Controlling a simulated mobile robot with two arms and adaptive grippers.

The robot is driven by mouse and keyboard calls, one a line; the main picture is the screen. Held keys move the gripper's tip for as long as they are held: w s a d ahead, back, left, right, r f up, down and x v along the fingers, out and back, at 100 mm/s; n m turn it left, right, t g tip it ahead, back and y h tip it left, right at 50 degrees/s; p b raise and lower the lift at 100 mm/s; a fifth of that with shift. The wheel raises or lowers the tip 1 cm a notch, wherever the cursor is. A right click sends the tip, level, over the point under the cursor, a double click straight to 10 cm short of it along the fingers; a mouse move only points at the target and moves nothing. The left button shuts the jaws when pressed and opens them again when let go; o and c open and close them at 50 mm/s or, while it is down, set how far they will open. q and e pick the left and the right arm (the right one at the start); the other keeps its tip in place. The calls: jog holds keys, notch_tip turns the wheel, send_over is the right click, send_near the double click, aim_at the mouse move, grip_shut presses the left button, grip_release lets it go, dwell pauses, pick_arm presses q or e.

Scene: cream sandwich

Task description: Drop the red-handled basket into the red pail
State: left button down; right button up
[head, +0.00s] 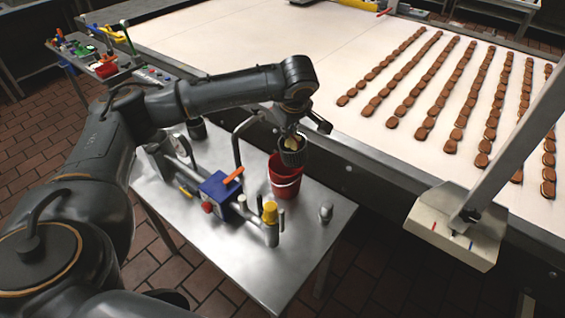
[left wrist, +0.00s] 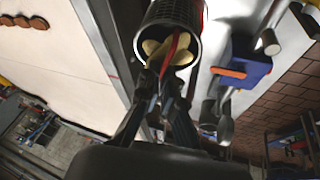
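The dark mesh basket (head: 292,153) hangs from my left gripper (head: 290,136) over the red pail, overlapping its rear rim in the head view. I cannot tell how far its bottom is above or inside the pail. In the left wrist view, the basket (left wrist: 197,17) holds pale yellow pieces, and its red handle (left wrist: 173,46) runs down between the fingers of my left gripper (left wrist: 167,75), which are closed on it. The red pail (head: 285,184) stands upright on the metal table; the basket hides part of its opening. My right gripper is not in view.
The metal table (head: 312,240) also carries a blue box with an orange lever (head: 220,187), a yellow-topped fitting (head: 270,212) and a small silver knob (head: 326,212). A wide conveyor (head: 250,40) with rows of brown cookies (head: 420,95) runs behind.

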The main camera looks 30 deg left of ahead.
pick_arm(q)
jog(key=w+a+r+n+g+y+p, duration=0.1)
jog(key=w+a+r+n, duration=0.15)
jog(key=a+r, duration=0.2)
notch_tip(320, 180, down, 7)
jog(key=n+b, duration=0.1)
jog(key=b, duration=0.3)
jog(key=shift+s+a, duration=0.25)
jog(key=shift+s, duration=0.05)
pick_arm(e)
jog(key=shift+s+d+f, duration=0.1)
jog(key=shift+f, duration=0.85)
pick_arm(q)
jog(key=c, duration=1.4)
grip_release()
jog(key=shift+c, duration=0.2)
jog(key=v, duration=1.2)
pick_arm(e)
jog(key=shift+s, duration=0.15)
pick_arm(q)
jog(key=shift+w, duration=0.1)
